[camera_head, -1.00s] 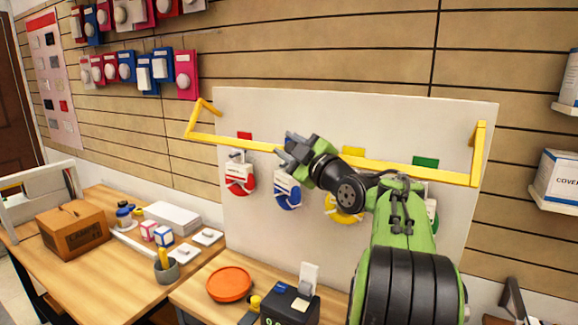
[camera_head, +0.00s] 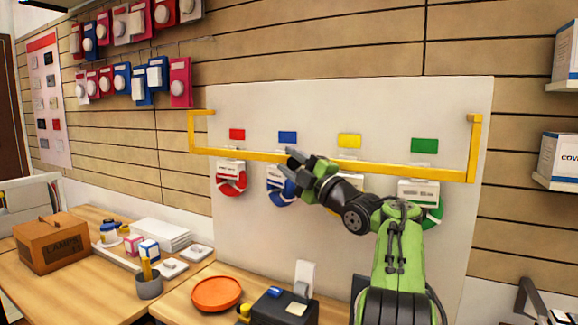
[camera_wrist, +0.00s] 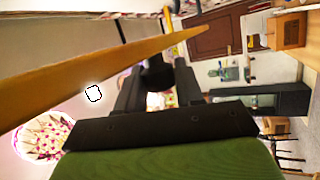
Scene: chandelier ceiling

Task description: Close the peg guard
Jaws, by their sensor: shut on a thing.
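The peg guard (camera_head: 240,154) is a yellow bar with an upright arm at each end, in front of a white board (camera_head: 380,110). Its long bar crosses below the coloured tags and over the tops of the hanging items. My gripper (camera_head: 288,163) is at the bar, left of its middle, in front of the blue item (camera_head: 283,192). It is shut on the bar; the exact contact is partly hidden. In the wrist view the yellow bar (camera_wrist: 90,75) runs diagonally across, close to the dark fingers (camera_wrist: 155,85).
A red item (camera_head: 231,180) and a green item (camera_head: 433,213) hang on the board; my arm mostly covers the yellow one. Below are an orange dish (camera_head: 217,293), a black box (camera_head: 284,308) and a bench with a wooden box (camera_head: 50,243). A shelf with boxes (camera_head: 560,160) is at the right.

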